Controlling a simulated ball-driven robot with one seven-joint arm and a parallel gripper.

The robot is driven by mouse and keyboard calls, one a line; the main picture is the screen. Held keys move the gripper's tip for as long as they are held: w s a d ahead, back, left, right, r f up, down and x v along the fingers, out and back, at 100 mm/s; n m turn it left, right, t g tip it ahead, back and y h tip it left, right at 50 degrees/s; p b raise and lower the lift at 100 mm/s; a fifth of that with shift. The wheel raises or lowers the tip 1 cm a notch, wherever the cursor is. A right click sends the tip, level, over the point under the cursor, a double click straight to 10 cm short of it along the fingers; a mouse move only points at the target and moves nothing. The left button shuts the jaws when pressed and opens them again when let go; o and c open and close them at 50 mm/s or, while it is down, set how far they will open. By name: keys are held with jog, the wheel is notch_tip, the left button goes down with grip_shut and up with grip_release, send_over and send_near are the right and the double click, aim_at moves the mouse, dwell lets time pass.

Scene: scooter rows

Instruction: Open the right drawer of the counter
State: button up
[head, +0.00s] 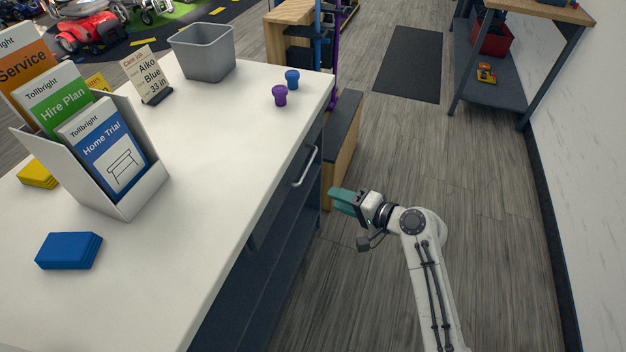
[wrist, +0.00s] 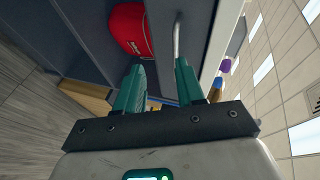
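The counter (head: 215,165) has a white top and dark blue sides and fills the left of the head view. A drawer front with a silver bar handle (head: 306,168) is on its aisle side, under the top's edge; the drawer looks shut. The handle (wrist: 177,38) also shows in the wrist view, upright in the picture, just beyond the right finger's tip. My gripper (head: 336,200) has teal fingers and is to the right of the handle in the head view, apart from it. In the wrist view my gripper (wrist: 158,75) is open, with nothing between its fingers.
A red object (wrist: 130,28) sits beneath the drawer. The aisle floor (head: 480,220) is clear.

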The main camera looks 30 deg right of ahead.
jog(key=w+a+m+t, duration=0.1)
jog(key=w, duration=1.1)
jog(key=shift+w+a+f+m+t, duration=0.25)
jog(key=shift+f+m+t, duration=0.05)
jog(key=shift+f+m, duration=0.1)
jog(key=shift+c, duration=0.3)
grip_shut()
